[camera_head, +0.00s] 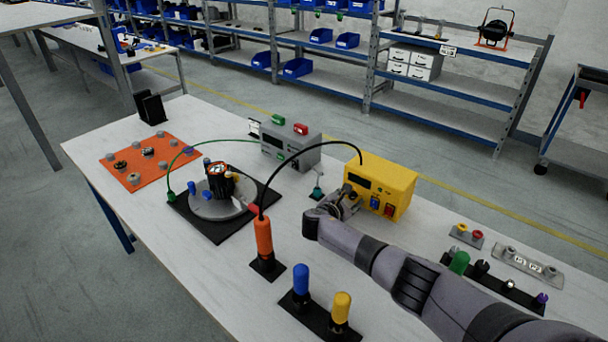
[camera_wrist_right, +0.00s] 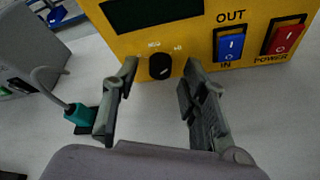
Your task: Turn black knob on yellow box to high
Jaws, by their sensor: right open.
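The yellow box (camera_head: 385,180) stands on the white table, right of the grey box. In the right wrist view, its front (camera_wrist_right: 200,40) fills the top, with a dark display at the upper left. The black knob (camera_wrist_right: 160,66) is on the lower front, below the display, with a light mark on its face. My right gripper (camera_head: 345,196) is in front of the box. In the wrist view my right gripper (camera_wrist_right: 158,78) is open, with one finger on each side of the knob and apart from it. My left gripper is not in view.
A blue switch (camera_wrist_right: 230,47) and a red power switch (camera_wrist_right: 285,38) sit right of the knob. A teal plug (camera_wrist_right: 80,115) is left of the gripper. The grey box (camera_head: 290,145), orange tool (camera_head: 263,238) and black cable are nearby on the table (camera_head: 200,290).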

